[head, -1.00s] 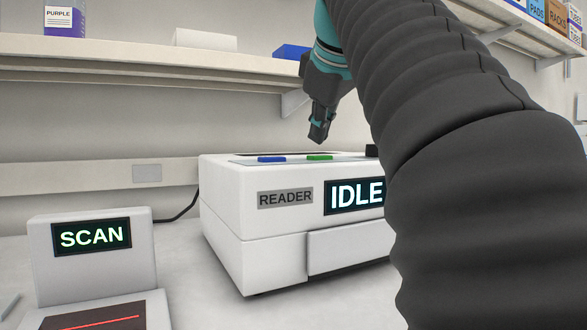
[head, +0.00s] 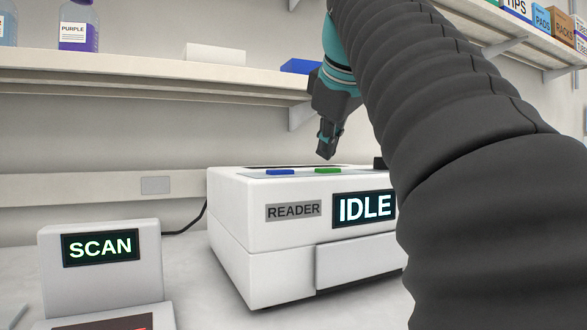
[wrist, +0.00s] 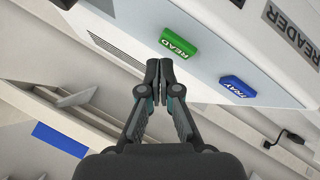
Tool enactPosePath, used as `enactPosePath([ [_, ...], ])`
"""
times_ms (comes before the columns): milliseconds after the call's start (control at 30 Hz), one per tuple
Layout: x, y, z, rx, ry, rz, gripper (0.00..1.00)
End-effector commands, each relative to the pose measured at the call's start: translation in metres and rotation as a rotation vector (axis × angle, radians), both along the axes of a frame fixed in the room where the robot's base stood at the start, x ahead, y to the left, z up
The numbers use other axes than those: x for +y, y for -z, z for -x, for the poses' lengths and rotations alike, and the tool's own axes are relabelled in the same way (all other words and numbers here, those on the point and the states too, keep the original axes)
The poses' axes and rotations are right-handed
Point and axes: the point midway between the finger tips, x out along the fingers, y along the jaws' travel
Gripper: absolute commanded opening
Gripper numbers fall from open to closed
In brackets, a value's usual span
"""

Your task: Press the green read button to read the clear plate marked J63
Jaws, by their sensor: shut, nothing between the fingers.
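The white reader (head: 232,228) stands on the bench with its display (head: 364,208) showing IDLE. The green read button (head: 328,171) is on its top, right of the blue tray button (head: 280,172). In the wrist view the green button (wrist: 178,43) is marked READ and the blue one (wrist: 238,86) TRAY. My gripper (head: 327,156) is shut and empty, pointing down just above the green button in the head view. In the wrist view its fingertips (wrist: 160,66) are close to the green button, with a gap visible. No plate marked J63 shows; the reader's front drawer looks closed.
A scanner (head: 98,270) with a SCAN display stands left of the reader. A shelf (head: 150,75) above holds a purple-labelled bottle (head: 78,27), a white box (head: 215,52) and a blue item (head: 300,67). My arm hides the reader's right side.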

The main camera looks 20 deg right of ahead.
Motion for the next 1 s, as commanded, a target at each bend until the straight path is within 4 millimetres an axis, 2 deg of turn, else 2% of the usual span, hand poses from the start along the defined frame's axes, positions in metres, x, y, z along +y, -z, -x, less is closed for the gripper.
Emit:
enactPosePath([
  [1000, -0.0002, 0.0084, 0.0, 0.0, 0.0, 0.0, 0.0],
])
